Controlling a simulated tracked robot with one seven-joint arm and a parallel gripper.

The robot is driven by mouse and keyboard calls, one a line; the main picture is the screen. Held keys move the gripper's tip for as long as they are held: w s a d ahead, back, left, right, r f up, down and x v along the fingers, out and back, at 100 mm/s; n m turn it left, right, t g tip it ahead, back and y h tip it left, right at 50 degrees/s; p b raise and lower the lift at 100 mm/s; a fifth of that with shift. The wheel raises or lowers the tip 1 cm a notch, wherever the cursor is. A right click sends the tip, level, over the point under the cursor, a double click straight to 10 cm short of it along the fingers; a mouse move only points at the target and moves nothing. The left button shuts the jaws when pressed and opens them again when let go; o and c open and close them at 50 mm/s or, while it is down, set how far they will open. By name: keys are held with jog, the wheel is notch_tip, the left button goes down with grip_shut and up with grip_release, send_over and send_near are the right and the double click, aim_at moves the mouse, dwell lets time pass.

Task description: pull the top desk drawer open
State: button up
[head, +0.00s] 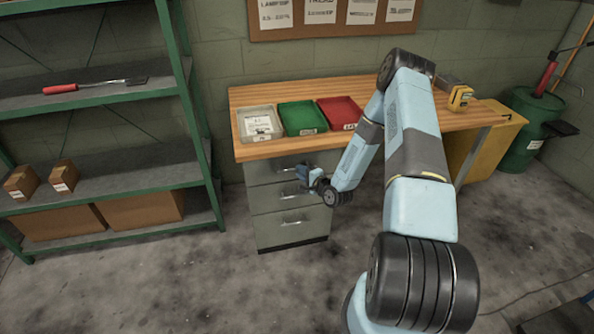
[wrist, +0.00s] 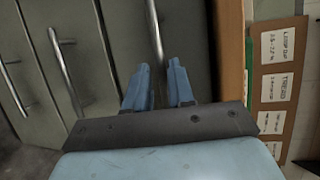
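The grey drawer unit (head: 262,203) stands under the left part of the wooden desk. Its top drawer (head: 262,170) looks shut, flush with the drawers below. The top handle (wrist: 156,32) is a metal bar in the wrist view, lying ahead of my fingers, with its near end in line with the gap between the fingertips. My gripper (wrist: 159,64) is open with nothing between its two blue fingers. In the head view my gripper (head: 304,172) is at the right end of the top handle and hides part of it. I cannot tell whether they touch.
Lower drawer handles (wrist: 68,70) stick out nearby. Green shelving (head: 195,120) stands left. The floor before the drawers is clear.

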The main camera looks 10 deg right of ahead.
jog(key=shift+x, duration=1.7)
jog(key=shift+c, duration=0.2)
grip_shut()
